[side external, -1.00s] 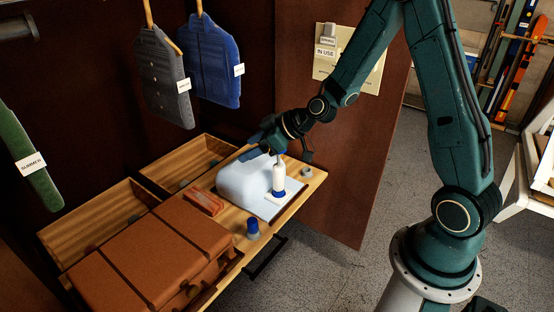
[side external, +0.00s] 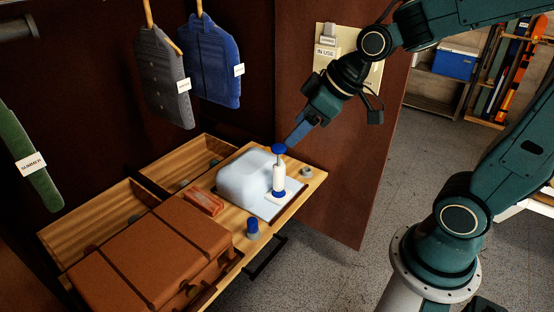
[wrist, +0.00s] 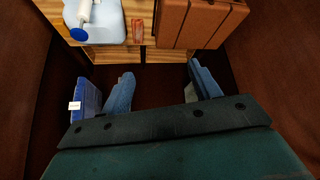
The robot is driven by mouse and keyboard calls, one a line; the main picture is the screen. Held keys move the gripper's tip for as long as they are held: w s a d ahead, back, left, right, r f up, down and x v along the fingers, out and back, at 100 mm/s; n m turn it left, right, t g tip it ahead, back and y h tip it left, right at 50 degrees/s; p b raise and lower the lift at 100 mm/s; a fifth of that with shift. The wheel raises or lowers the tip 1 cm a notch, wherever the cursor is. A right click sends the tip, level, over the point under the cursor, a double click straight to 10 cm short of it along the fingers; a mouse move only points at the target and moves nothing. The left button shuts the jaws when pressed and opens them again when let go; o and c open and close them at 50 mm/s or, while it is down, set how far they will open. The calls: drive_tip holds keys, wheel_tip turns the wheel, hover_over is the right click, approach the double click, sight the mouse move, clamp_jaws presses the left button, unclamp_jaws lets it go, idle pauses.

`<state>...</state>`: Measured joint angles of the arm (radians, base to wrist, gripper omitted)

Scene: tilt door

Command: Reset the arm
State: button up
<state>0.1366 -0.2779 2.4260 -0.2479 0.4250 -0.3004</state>
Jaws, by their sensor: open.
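My gripper (side external: 298,132) hangs in the air above and slightly right of a white pump with a blue top (side external: 279,172). Its two fingers are apart and empty in the wrist view (wrist: 163,86). The container also shows at the top left of the wrist view (wrist: 112,24).
A brown case (side external: 140,250), a small red box (side external: 204,202) and a blue-capped item (side external: 252,229) sit on the wooden shelf (side external: 312,187). Grey (side external: 163,75) and blue (side external: 212,65) garments hang behind.

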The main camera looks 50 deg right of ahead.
drive_tip(key=s+d+r+m+h, duration=0.1)
drive_tip(key=s+m, duration=0.1)
drive_tip(key=s, duration=0.4)
drive_tip(key=s+r+m+g, duration=0.1)
drive_tip(key=s+r, duration=0.1)
drive_tip(key=s, duration=0.5)
drive_tip(key=shift+s+d+r+m+h, duration=0.2)
drive_tip(key=shift+d+r+m+h, duration=0.05)
drive_tip(key=shift+d+m+h, duration=0.15)
